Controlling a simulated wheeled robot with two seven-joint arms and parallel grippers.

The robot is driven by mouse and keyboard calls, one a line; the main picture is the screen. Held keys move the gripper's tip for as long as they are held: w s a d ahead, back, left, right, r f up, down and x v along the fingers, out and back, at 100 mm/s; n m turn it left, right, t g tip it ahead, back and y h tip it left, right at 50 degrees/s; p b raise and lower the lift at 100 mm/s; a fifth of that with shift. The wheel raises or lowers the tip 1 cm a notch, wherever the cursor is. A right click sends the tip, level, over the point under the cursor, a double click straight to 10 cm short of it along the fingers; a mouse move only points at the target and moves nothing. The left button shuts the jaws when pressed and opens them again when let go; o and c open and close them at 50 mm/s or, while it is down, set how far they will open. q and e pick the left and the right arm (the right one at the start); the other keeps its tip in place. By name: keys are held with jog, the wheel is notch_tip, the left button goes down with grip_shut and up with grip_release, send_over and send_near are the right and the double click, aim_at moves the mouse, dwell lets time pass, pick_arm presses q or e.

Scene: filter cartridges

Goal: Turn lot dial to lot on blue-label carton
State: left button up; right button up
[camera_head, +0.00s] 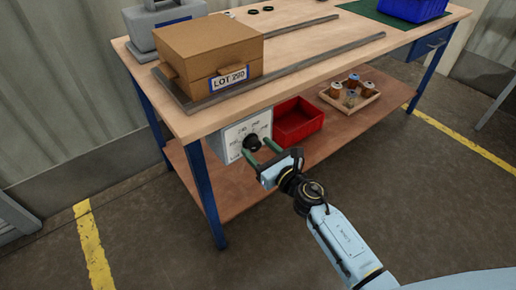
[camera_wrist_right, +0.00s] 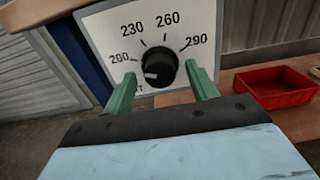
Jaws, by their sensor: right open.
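The brown carton (camera_head: 210,50) sits on the bench top; its blue-edged label (camera_head: 229,78) appears to read LOT 290, but the middle digit is small. The white dial panel (camera_head: 234,133) hangs under the bench's front edge. In the right wrist view, its black knob (camera_wrist_right: 159,67) is ringed by 200, 230, 260 and 290. The knob's white mark sits at its lower left, below 200. My right gripper (camera_head: 261,151) is open, its green fingers on either side of the knob, also seen in the right wrist view (camera_wrist_right: 161,72). Contact cannot be told. My left gripper is out of view.
A red bin (camera_head: 299,121) and a wooden tray (camera_head: 349,97) with several cartridges stand on the lower shelf, right of the panel. A blue bench leg (camera_head: 201,185) is left of the panel. Metal rails (camera_head: 325,49) run along the bench top.

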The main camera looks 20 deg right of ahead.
jog(key=shift+w+a, duration=0.15)
jog(key=shift+w, duration=0.25)
jog(key=shift+c, duration=0.2)
jog(key=c, duration=1)
jog(key=shift+o, duration=0.2)
